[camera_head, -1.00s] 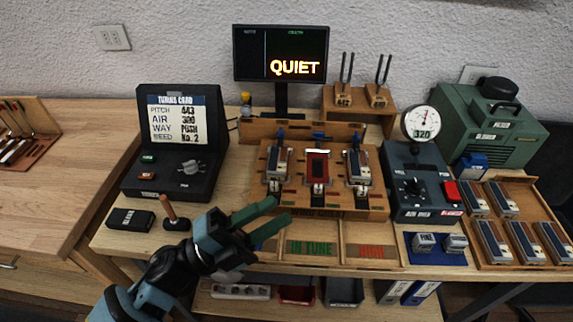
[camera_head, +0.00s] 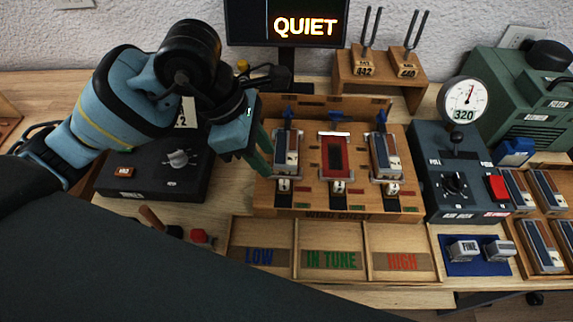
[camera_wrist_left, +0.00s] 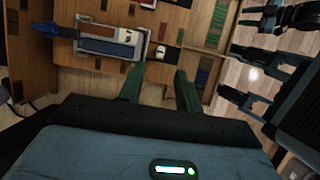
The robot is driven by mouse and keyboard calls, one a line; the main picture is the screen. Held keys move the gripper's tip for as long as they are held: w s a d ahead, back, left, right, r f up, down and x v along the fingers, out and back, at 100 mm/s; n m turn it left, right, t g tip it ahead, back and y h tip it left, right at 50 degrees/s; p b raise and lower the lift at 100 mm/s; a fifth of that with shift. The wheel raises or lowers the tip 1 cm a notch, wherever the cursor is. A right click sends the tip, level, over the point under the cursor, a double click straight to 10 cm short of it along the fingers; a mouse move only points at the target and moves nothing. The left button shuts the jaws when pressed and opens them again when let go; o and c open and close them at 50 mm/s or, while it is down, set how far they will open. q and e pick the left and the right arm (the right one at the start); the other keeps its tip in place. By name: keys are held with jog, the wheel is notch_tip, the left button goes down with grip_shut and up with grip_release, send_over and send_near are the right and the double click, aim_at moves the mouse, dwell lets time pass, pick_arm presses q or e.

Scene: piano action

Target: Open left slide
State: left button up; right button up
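The wind chest (camera_head: 308,190) is a wooden block with three bays. Its left bay holds a blue and silver reed block (camera_head: 287,150), with a blue handle (camera_head: 288,116) behind it and a small white-topped knob (camera_head: 284,184) at its front. Which of these is the slide I cannot tell. My left gripper (camera_head: 262,158) points down at the left side of this bay, its green fingers apart. In the left wrist view the open fingers (camera_wrist_left: 163,75) are empty, with the knob (camera_wrist_left: 159,51) just beyond their tips and the reed block (camera_wrist_left: 108,40) beside them.
A middle bay with a red insert (camera_head: 334,155) and a right bay with another reed block (camera_head: 385,152) are close by. The LOW, IN TUNE and HIGH tray (camera_head: 297,240) lies in front. The black control box (camera_head: 155,175) stands left, the air box (camera_head: 452,165) right.

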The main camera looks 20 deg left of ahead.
aim_at(283, 181)
pick_arm(q)
jog(key=x, duration=0.7)
jog(key=shift+d+f, duration=0.15)
jog(key=shift+f, duration=0.15)
grip_shut()
dwell(0.4)
